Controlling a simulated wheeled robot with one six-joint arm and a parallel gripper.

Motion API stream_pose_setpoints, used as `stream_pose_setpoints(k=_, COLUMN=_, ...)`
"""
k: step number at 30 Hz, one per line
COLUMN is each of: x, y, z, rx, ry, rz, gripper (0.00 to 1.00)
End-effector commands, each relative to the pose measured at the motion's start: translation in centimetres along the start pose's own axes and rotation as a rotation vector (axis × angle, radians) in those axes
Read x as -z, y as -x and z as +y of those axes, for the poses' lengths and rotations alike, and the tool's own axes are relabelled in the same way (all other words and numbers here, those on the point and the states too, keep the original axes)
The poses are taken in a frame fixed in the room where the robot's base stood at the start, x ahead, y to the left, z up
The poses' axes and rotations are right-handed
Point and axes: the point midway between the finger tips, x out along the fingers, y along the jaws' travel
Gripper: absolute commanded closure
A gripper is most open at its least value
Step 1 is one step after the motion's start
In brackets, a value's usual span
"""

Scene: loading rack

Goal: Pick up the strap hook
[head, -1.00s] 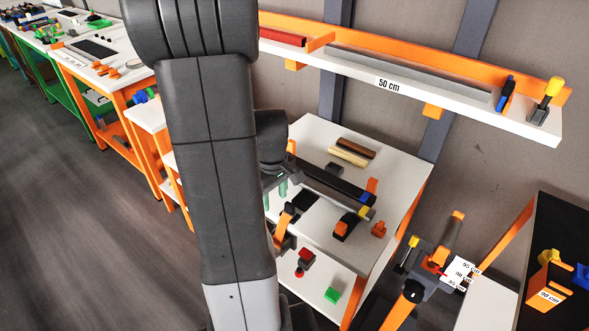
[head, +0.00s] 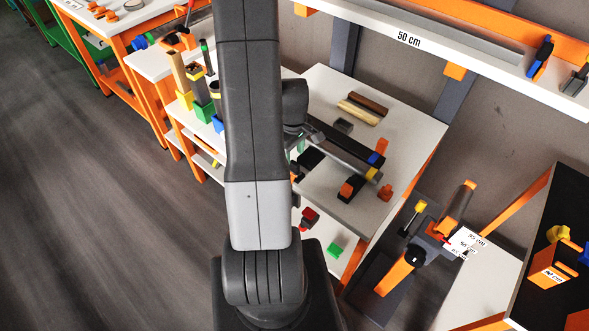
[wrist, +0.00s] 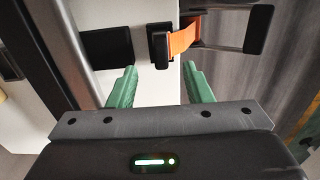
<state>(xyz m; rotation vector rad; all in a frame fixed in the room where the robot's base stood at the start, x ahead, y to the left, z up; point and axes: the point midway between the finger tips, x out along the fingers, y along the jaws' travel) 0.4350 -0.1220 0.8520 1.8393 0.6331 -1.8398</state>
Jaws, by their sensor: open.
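In the wrist view, the strap hook (wrist: 160,46) is a dark piece at the end of a short orange strap (wrist: 184,38), at the edge of the white surface. My gripper (wrist: 160,86) is open and empty, with its green fingers pointing towards the hook. The hook sits ahead of the fingertips, roughly in line with the gap between them, and looks apart from both. In the head view only a bit of my gripper (head: 299,146) shows over the white table (head: 330,85); my arm hides the hook there.
A black pad (wrist: 106,47) lies left of the hook. A dark bar (head: 343,148) crosses the table, with an orange-and-black piece (head: 350,188) near it. A red button (head: 310,217) and a green block (head: 334,250) are on the lower shelf. A shelf (head: 400,38) hangs above.

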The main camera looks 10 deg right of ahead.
Motion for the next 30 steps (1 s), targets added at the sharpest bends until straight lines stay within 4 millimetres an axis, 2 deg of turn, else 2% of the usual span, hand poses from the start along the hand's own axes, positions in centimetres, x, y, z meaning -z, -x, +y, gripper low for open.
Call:
stream_pose_setpoints(k=5, x=-0.1, y=-0.7, z=-0.1, rx=0.002, ry=0.0, rz=-0.002, gripper=0.55)
stream_pose_setpoints(k=18, x=-0.5, y=-5.0, z=-0.2, rx=0.001, ry=0.0, rz=-0.001, gripper=0.55)
stream_pose_setpoints(k=28, x=-0.5, y=-5.5, z=-0.2, rx=0.0, ry=0.0, rz=0.0, gripper=0.55)
stream_pose_setpoints(k=30, x=-0.4, y=-5.5, z=-0.2, rx=0.0, ry=0.0, rz=0.0, gripper=0.66)
